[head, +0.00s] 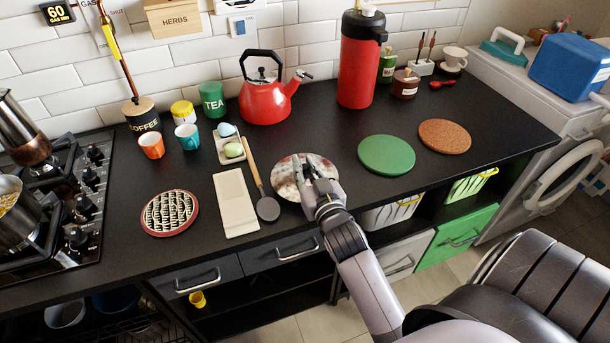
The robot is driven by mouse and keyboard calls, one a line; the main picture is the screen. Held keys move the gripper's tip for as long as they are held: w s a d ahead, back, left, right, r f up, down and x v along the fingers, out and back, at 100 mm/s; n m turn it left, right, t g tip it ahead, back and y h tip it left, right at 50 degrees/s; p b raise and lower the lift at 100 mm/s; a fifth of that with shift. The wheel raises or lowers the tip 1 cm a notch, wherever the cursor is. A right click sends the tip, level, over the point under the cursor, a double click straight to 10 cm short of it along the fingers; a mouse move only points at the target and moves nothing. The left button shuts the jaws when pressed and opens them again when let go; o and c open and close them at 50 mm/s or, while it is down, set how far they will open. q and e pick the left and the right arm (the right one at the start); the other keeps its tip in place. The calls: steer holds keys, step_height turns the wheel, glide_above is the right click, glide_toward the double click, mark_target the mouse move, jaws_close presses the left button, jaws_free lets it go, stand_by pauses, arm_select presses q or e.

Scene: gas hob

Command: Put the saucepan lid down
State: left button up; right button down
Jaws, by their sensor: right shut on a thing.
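My right gripper (309,168) is shut at the middle of a round, mottled grey-and-brown disc (287,184), which looks like the saucepan lid. The fingers cover the disc's centre, so its knob is hidden. The disc lies over the front of the black worktop, right of the dark spoon; I cannot tell whether it touches the surface. The saucepan (14,210) stands uncovered on the hob at the left edge, with yellowish food inside. My left gripper is not in view.
A white spoon rest (235,203) and a dark spoon (267,208) lie left of the disc. A patterned round trivet (170,213) is farther left. A green mat (386,155) and a cork mat (444,136) lie right. A red kettle (265,101) stands behind.

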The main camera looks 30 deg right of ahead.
steer(key=shift+f, duration=1.25)
steer(key=c, duration=1.5)
jaws_free()
steer(key=shift+f, duration=0.1)
